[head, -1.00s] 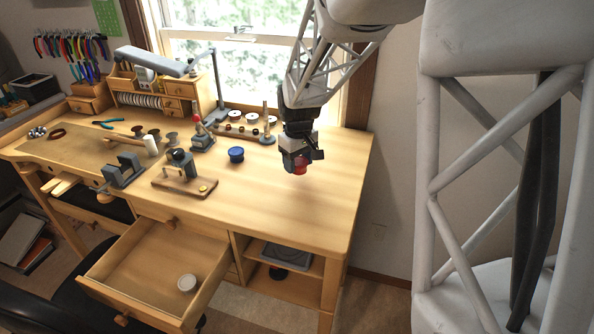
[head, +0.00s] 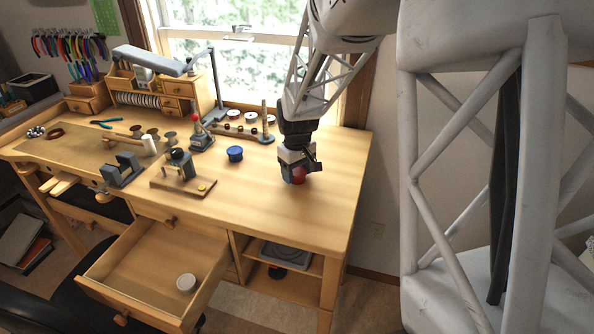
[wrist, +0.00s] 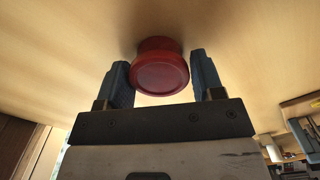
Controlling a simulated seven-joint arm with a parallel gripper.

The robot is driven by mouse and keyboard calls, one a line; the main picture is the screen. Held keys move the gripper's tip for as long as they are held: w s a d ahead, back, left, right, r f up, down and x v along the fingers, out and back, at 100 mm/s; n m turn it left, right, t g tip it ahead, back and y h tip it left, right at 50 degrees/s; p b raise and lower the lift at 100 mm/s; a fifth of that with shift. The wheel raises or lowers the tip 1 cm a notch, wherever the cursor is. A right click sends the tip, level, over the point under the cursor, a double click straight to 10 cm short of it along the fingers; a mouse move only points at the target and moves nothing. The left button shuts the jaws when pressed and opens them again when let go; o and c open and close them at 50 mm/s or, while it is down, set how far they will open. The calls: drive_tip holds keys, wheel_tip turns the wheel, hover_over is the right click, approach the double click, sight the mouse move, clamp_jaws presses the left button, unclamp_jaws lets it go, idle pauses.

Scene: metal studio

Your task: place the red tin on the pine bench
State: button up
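The red tin (head: 298,176) is low over the right part of the pine bench (head: 327,206), below my gripper (head: 293,174). In the wrist view the round red tin (wrist: 160,72) sits between the two dark fingers of my gripper (wrist: 162,72), with a finger close against each side. The gripper looks shut on it. The bench top (wrist: 255,35) lies just beyond the tin, with a dark shadow close to it. The tin appears at or very near the wood; exact contact is hard to see.
A blue tin (head: 235,154) stands to the left on the bench. A wooden stand with spools (head: 243,131) is behind, and a small device on a wooden base (head: 182,180) is further left. The bench's right front is clear.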

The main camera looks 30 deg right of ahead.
sight(296, 173)
drive_tip(key=o, duration=0.3)
drive_tip(key=shift+r, duration=0.15)
wheel_tip(296, 173, up, 12)
idle(0.8)
idle(0.5)
drive_tip(key=s+a+r+t, duration=0.1)
drive_tip(key=s+a, duration=0.4)
drive_tip(key=s, duration=0.4)
drive_tip(key=s+a+r+m, duration=0.1)
drive_tip(key=s+a, duration=0.4)
drive_tip(key=s, duration=0.4)
drive_tip(key=s+a+r+m+t, duration=0.1)
drive_tip(key=s+a, duration=0.4)
drive_tip(key=s, duration=0.5)
drive_tip(key=shift+r+t, duration=0.15)
drive_tip(key=shift+t, duration=0.15)
